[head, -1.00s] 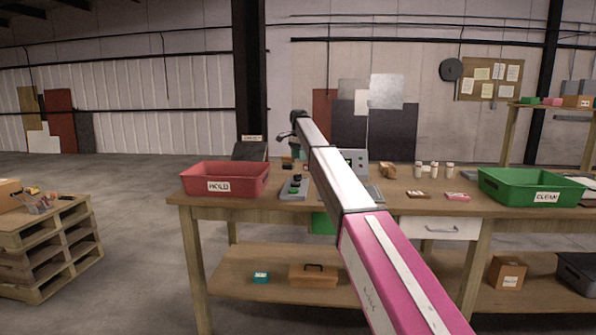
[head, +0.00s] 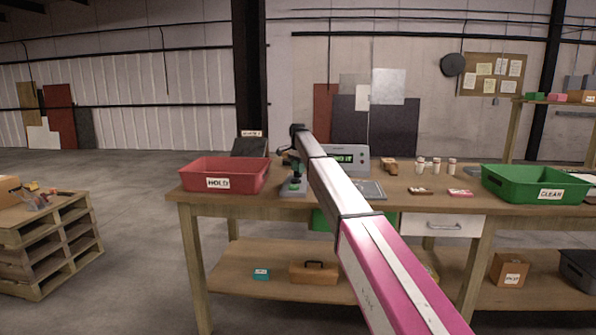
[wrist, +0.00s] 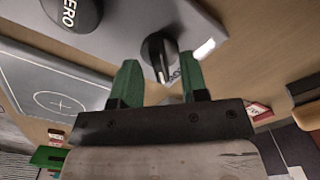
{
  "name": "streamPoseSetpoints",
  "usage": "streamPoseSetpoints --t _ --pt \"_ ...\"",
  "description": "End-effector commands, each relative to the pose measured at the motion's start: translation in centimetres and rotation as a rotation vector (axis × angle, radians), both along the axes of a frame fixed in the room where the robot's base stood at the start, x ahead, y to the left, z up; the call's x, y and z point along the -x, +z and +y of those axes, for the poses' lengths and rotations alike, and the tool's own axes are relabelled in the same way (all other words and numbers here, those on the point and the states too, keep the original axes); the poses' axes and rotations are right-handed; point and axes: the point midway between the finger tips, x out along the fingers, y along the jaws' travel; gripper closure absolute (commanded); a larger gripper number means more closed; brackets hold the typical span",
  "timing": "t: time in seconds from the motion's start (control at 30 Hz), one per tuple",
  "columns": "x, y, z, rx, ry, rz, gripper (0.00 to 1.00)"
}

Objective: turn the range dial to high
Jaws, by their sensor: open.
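The range dial (wrist: 160,57), a black knob with a white pointer line, sits on the grey control panel (wrist: 120,30) in the wrist view. My gripper (wrist: 161,76) is open, its green fingertips on either side of the dial's near edge; I cannot tell whether they touch it. Lettering beside the dial is partly hidden and unreadable. In the head view the control panel (head: 293,189) stands on the bench right of the red bin, with my gripper (head: 294,166) just over it. The dial is too small to make out there.
A red HOLD bin (head: 224,187) is close on the left; a display unit (head: 351,157) with green text stands behind my arm.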

Motion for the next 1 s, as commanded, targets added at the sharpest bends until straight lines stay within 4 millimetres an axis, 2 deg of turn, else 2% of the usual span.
streamPoseSetpoints --t 0.1,0.33,0.37,0.4,0.47,0.5,0.77,1.0 --pt "0.01 -0.69 0.00 -0.001 0.000 -0.001 0.60" --pt "-0.01 -0.77 0.00 0.000 0.000 -0.001 0.60" --pt "-0.01 -0.77 0.00 -0.001 0.000 -0.001 0.66" --pt "-0.01 -0.77 0.00 -0.001 0.000 -0.001 0.79" --pt "-0.01 -0.76 0.00 -0.001 0.000 -0.001 0.99" --pt "-0.01 -0.76 0.00 -0.001 0.000 -0.001 1.00" --pt "-0.02 -0.76 0.01 -0.001 0.011 -0.001 1.00" --pt "-0.02 -0.75 0.01 -0.001 0.100 -0.001 1.00"
